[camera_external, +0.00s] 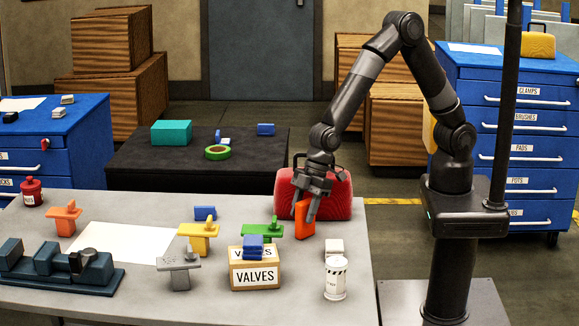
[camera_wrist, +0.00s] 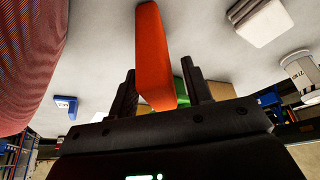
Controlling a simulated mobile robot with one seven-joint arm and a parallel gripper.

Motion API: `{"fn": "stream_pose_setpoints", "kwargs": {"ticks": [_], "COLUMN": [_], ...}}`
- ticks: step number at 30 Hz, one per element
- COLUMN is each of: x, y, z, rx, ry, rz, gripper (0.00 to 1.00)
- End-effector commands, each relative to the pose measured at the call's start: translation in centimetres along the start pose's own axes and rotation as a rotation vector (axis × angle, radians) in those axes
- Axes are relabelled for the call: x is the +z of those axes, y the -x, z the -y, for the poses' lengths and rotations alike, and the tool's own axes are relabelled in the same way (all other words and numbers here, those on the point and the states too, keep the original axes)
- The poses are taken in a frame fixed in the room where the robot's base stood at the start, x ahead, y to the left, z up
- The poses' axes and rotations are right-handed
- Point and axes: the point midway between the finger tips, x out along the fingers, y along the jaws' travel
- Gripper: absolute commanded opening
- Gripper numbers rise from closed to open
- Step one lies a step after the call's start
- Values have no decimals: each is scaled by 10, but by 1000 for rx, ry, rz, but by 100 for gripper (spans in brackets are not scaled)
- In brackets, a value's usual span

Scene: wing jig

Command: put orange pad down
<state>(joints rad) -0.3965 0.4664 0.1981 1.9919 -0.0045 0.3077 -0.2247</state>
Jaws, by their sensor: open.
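The orange pad (camera_external: 304,218) stands upright on the grey table, near its right back part, in front of the red case. My gripper (camera_external: 308,207) is over it, pointing down, with one finger on either side of the pad. In the wrist view the pad (camera_wrist: 155,55) shows between the two fingers of my gripper (camera_wrist: 159,92). A gap shows between the pad and the right finger; the left finger is very close to it. The jaws are open. The pad's foot seems to rest on the table (camera_external: 345,245).
A red case (camera_external: 335,193) stands just behind the pad. A green clamp-like piece (camera_external: 262,230) is close on the left, with a VALVES box (camera_external: 254,275) in front of it. A white block (camera_external: 334,246) and white canister (camera_external: 336,279) are front right. White paper (camera_external: 120,243) lies left.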

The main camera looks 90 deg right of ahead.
Motion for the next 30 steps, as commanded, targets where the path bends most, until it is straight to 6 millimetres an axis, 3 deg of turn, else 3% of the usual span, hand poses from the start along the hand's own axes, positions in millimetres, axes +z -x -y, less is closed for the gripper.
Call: {"fn": "stream_pose_setpoints", "kwargs": {"ticks": [7,21,30], "x": [-2,-2,-1], "y": [14,99,122], "z": [0,-1,0], "rx": [0,2,0], "ry": [0,-1,0], "rz": [-2,-3,-1], "gripper": [45,45,45]}}
